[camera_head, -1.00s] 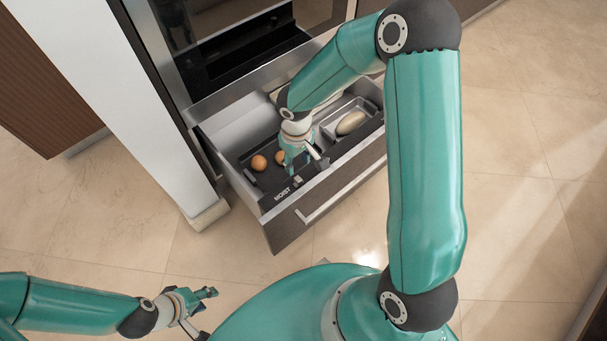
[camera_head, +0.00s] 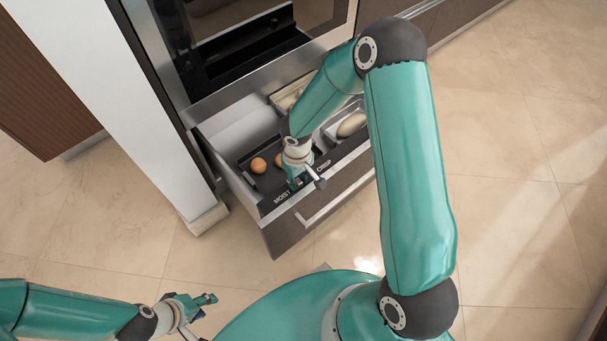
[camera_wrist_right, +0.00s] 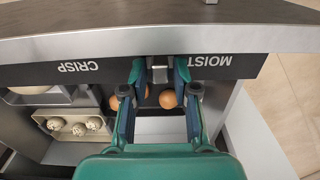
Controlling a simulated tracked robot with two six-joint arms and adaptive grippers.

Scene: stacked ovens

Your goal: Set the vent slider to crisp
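The vent slider's metal knob (camera_wrist_right: 160,74) sits on the dark strip along the drawer's front edge, between the words CRISP (camera_wrist_right: 77,67) and MOIST (camera_wrist_right: 210,61), nearer MOIST. In the right wrist view the fingers of my right gripper (camera_wrist_right: 160,80) stand on both sides of the knob, very close to it. I cannot tell whether they press on it. In the head view my right gripper (camera_head: 304,183) is over the strip between both labels and hides the knob. My left gripper (camera_head: 198,316) is open and empty, low at the left, away from the drawer.
The open drawer (camera_head: 222,168) holds brown eggs (camera_head: 258,165) and a tray with a pale oblong item (camera_head: 351,125). Speckled round items (camera_wrist_right: 78,128) lie in another tray. An oven (camera_head: 250,40) is above. A white panel (camera_head: 130,105) stands left. The floor in front is clear.

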